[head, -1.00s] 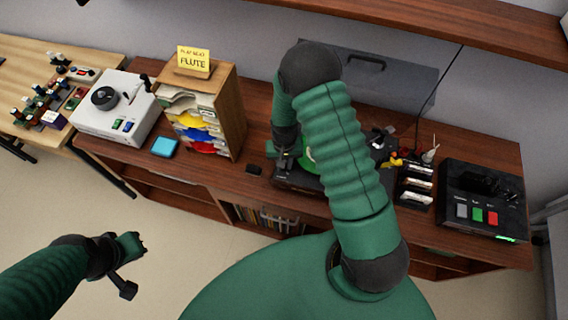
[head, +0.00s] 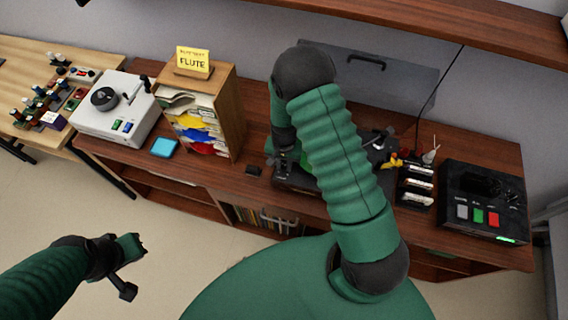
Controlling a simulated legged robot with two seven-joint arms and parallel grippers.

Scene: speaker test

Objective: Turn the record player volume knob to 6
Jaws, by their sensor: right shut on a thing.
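The black record player (head: 301,186) sits on the reddish-brown cabinet, largely covered by my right arm. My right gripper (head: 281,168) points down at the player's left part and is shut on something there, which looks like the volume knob. The knob itself and its scale are hidden under the gripper, so its setting cannot be read. My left gripper (head: 136,265) hangs over the floor at lower left, away from the cabinet; its jaw state is unclear.
A wooden sorter (head: 231,112) with a yellow FLUTE card (head: 194,61) stands left of the player. Farther left are a blue pad (head: 164,147) and a white device (head: 112,108). A black box with coloured buttons (head: 482,203) stands at right. A shelf (head: 430,24) overhangs the back.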

